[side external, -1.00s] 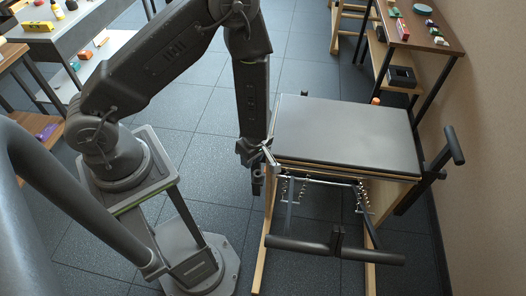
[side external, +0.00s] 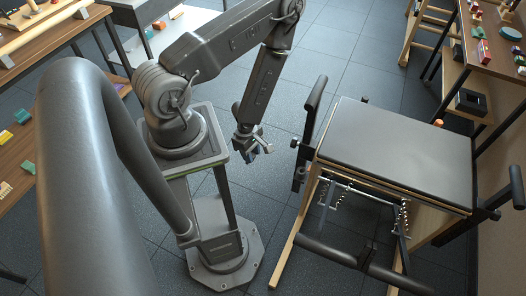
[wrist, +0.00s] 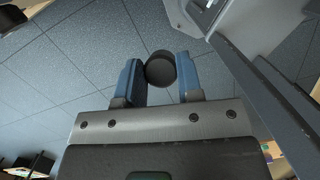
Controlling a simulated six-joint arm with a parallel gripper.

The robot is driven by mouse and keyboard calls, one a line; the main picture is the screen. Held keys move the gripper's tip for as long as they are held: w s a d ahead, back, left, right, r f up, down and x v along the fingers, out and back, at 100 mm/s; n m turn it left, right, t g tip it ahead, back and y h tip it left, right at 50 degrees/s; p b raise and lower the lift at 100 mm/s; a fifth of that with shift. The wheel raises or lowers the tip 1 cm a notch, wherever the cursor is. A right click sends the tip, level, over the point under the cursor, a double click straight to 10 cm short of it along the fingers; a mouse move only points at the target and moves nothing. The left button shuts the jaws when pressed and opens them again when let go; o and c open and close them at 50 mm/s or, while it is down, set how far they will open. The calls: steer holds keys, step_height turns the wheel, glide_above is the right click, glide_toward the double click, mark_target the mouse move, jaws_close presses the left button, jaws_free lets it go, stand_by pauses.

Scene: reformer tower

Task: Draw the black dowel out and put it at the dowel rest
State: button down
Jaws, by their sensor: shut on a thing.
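My gripper (side external: 252,150) hangs over the floor, left of the padded apparatus and clear of it. In the wrist view its blue-padded fingers (wrist: 161,82) are closed on the round black dowel (wrist: 161,67), seen nearly end-on between the pads. In the side view the dowel is too small and dark to tell from the fingers. I cannot identify the dowel rest in these frames.
The apparatus has a grey padded top (side external: 398,140), an upright black bar (side external: 312,115) on its left and a black front bar (side external: 345,255). A wooden table (side external: 75,115) with small objects stands at left, and another shelf (side external: 490,65) at upper right. Tiled floor (side external: 340,55) is open behind.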

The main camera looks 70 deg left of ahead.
steer(key=shift+s+a+f+n, duration=0.15)
steer(key=shift+s+f, duration=0.05)
steer(key=shift+s, duration=0.2)
steer(key=shift+s+a+f+n, duration=0.1)
steer(key=shift+s+f+n, duration=0.05)
steer(key=shift+s, duration=0.2)
steer(key=w+d+n+t, duration=0.2)
steer(key=w+d, duration=0.1)
steer(key=w, duration=0.6)
steer(key=w+d+r+n+t, duration=0.1)
steer(key=w+d, duration=0.3)
steer(key=w, duration=0.5)
steer(key=shift+r+n+t+h, duration=0.2)
steer(key=shift+n+t+h, duration=0.25)
steer(key=shift+n, duration=0.35)
steer(key=shift+w+r, duration=0.1)
steer(key=shift+f, duration=0.9)
steer(key=shift+f, duration=0.2)
steer(key=shift+f, duration=0.85)
steer(key=shift+f, duration=0.7)
